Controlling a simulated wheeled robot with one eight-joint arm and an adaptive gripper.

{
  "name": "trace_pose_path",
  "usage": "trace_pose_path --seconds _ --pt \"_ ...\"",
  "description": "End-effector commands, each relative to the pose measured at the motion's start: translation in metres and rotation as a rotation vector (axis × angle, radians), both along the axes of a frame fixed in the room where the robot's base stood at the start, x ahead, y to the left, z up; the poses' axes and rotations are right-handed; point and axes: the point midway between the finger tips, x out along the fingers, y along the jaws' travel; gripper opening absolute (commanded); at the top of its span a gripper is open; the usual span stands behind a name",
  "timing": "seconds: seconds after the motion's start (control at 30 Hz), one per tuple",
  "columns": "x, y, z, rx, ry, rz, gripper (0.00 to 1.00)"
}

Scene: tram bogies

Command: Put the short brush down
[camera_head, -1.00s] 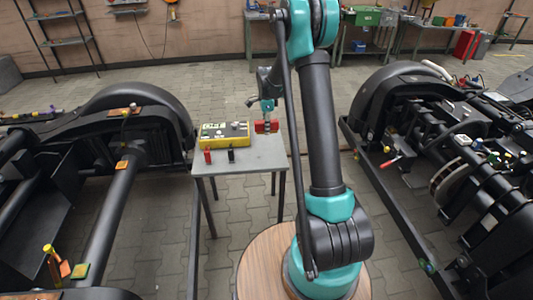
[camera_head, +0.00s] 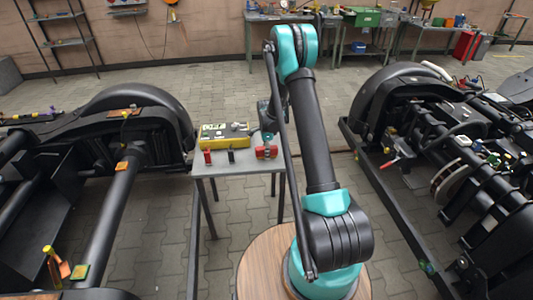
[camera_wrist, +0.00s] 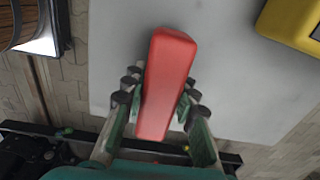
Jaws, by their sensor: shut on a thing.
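The short brush shows as a red block (camera_wrist: 166,80) in the wrist view, between the two fingers of my gripper (camera_wrist: 160,103). The gripper is shut on its sides. Its bristles are not visible. In the head view the red brush (camera_head: 266,152) is at the right part of the small grey table (camera_head: 249,166), at or just above its top; I cannot tell whether it touches. My gripper is at the brush there, partly hidden behind my arm. The tabletop (camera_wrist: 235,95) shows beneath the brush in the wrist view.
A yellow case (camera_head: 224,136) lies at the back of the table; its corner (camera_wrist: 290,22) shows in the wrist view. A red item (camera_head: 208,157) and a black item (camera_head: 231,156) stand at the front left. Bogies flank the table on the left (camera_head: 110,165) and right (camera_head: 400,110).

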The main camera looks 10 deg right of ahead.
Motion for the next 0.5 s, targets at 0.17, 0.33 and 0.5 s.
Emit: trace_pose_path --seconds 0.17,0.33,0.5 --pt "-0.0001 0.0 0.0004 0.0 0.0 0.0 0.0" --pt "0.0002 0.0 -0.0037 0.0 0.0 0.0 0.0" --pt "-0.0001 0.0 -0.0091 0.0 0.0 0.0 0.0"
